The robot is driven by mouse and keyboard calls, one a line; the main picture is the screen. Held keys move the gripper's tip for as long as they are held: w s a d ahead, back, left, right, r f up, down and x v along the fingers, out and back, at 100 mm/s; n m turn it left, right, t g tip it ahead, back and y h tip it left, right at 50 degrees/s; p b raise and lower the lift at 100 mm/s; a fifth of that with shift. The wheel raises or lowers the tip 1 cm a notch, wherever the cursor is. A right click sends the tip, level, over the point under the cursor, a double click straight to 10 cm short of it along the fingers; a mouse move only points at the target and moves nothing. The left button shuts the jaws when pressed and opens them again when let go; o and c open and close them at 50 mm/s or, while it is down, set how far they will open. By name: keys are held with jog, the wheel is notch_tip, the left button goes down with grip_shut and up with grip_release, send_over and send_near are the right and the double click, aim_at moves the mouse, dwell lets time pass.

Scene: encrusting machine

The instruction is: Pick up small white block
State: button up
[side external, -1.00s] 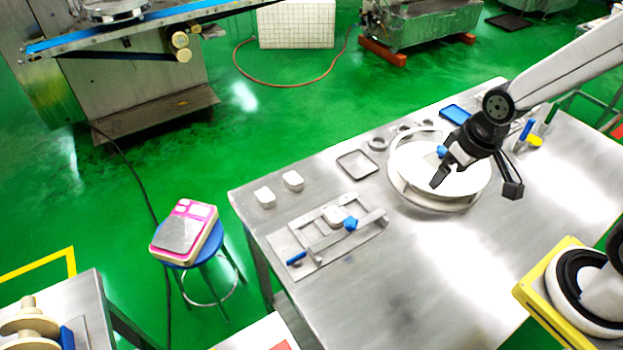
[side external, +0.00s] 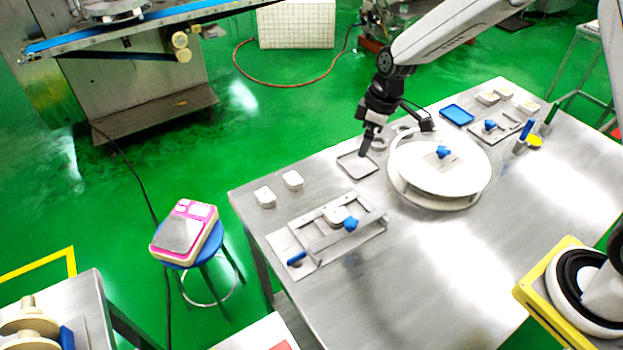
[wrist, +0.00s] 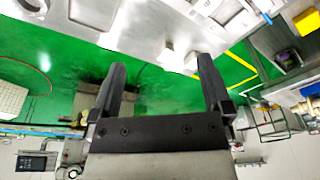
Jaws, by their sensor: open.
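Two small white blocks stand apart on the left end of the steel table in the side view, one nearer the corner (side external: 265,197) and one to its right (side external: 292,180). Another whitish block (side external: 334,214) sits in the metal jig (side external: 376,226), with a blue piece (side external: 351,224) beside it. My gripper (side external: 364,150) is open and empty, pointing down over the shallow grey tray (side external: 346,168), right of the two blocks. In the wrist view its fingers (wrist: 160,85) are spread. Two pale blocks (wrist: 168,58) show beyond them at the table edge.
A round white turntable (side external: 468,182) stands right of my gripper. A blue tray (side external: 457,114) and more white blocks (side external: 487,98) lie at the far right. The table around the two left blocks is clear. A stool with a pink scale (side external: 184,232) stands off the left end.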

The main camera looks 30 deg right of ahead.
jog(key=w+a+f+n+y, duration=0.1)
jog(key=w+a+f+n, duration=0.35)
jog(key=w, duration=0.35)
jog(key=n+g+y, duration=0.2)
jog(key=n, duration=0.4)
send_near(293, 178)
jog(key=x, duration=0.2)
jog(key=shift+x, duration=1.45)
jog(key=shift+s+a+f, duration=0.1)
jog(key=shift+s, duration=0.1)
jog(key=shift+x, duration=2.45)
jog(key=shift+w, duration=0.15)
jog(key=c, duration=1.2)
